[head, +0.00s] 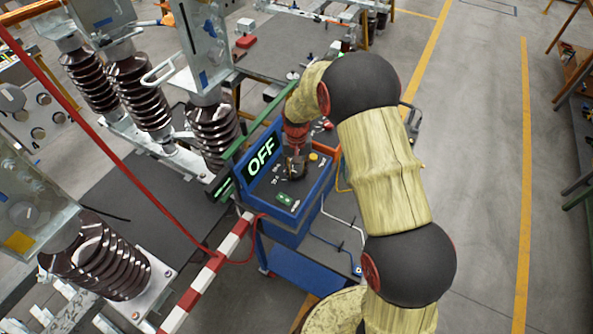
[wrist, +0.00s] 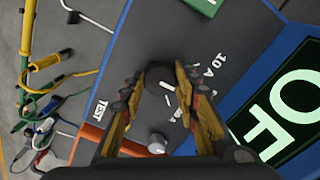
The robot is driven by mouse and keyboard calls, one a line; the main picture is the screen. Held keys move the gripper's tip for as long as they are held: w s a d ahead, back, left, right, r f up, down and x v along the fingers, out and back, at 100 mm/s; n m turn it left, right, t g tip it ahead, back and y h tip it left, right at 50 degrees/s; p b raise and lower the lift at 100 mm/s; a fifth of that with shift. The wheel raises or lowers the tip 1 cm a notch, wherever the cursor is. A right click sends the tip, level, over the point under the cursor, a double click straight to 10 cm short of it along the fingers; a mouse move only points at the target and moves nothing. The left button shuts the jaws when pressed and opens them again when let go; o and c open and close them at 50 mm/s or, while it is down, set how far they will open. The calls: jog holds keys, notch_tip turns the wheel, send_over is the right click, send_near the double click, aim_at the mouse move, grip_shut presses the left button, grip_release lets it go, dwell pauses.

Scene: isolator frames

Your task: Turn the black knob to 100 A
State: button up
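The black knob (wrist: 160,76) is on the dark panel of a blue test unit (head: 308,206). In the wrist view a white mark and part of a scale show beside it. The label "10 A" (wrist: 220,65) is readable; other labels are partly covered by a finger. My gripper (wrist: 158,82) is open, one finger on each side of the knob, with gaps visible. I cannot tell whether its tips reach down to the panel. In the head view my gripper (head: 296,165) is over the panel and hides the knob. The display (head: 261,156) reads "OFF".
A pale small knob (wrist: 157,143) and the label "TEST" (wrist: 100,108) are close to the fingers. A red-white barrier (head: 207,279) and brown insulators (head: 213,132) stand left.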

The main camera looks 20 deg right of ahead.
jog(key=c, duration=0.6)
jog(key=m+b, duration=0.1)
jog(key=m, duration=0.3)
jog(key=shift+m+b, duration=0.75)
jog(key=shift+m, duration=1.75)
jog(key=o, duration=1.1)
jog(key=shift+o, duration=0.4)
